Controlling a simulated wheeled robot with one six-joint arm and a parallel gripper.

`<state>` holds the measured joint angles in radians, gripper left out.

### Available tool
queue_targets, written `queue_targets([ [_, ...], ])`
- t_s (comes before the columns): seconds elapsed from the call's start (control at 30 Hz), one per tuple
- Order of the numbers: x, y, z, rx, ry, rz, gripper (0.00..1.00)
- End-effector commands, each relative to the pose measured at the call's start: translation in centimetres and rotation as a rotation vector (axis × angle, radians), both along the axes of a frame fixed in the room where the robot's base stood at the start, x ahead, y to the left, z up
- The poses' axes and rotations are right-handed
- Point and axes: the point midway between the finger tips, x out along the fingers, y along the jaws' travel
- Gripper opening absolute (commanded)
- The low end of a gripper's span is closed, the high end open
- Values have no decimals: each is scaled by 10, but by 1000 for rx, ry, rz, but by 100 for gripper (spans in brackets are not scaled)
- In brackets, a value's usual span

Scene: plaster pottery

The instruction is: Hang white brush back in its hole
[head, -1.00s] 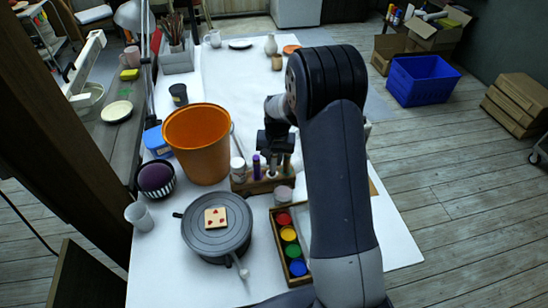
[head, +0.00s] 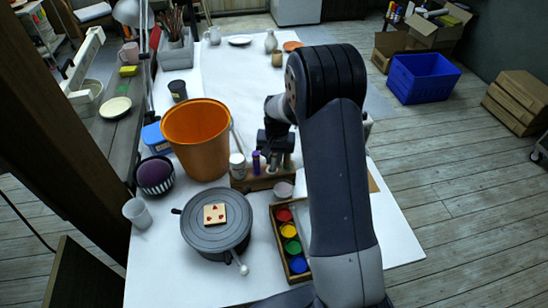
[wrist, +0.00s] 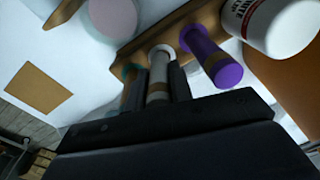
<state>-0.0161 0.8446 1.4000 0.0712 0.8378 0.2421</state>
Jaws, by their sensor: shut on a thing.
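The white brush (wrist: 159,72) is between the two dark fingers of my gripper (wrist: 158,88) in the wrist view. My gripper is shut on its handle. The brush's far end meets the wooden rack (wrist: 135,43); I cannot tell how deep it sits in a hole. A purple brush (wrist: 211,58) stands in the rack on one side, and a teal-ended one (wrist: 129,74) is on the other side, close to a finger. In the head view my gripper (head: 277,152) is over the rack (head: 262,183), beside the purple brush (head: 256,164); my arm hides part of the rack.
A white jar (head: 237,166) and an orange bucket (head: 196,140) stand left of the rack. A pink cup (head: 284,190) and a paint box (head: 279,215) are in front. The table's far middle is clear.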

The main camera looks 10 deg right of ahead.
Motion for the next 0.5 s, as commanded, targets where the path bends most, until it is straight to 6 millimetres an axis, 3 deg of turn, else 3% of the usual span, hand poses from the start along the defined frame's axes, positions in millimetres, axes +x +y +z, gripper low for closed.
queue_targets([
  [0.17, 0, 0, -4, 0, 0, 0, 0],
  [0.2, 0, 0, -3, 0, 0, 0, 23],
  [0.5, 0, 0, -3, 0, 0, 0, 47],
])
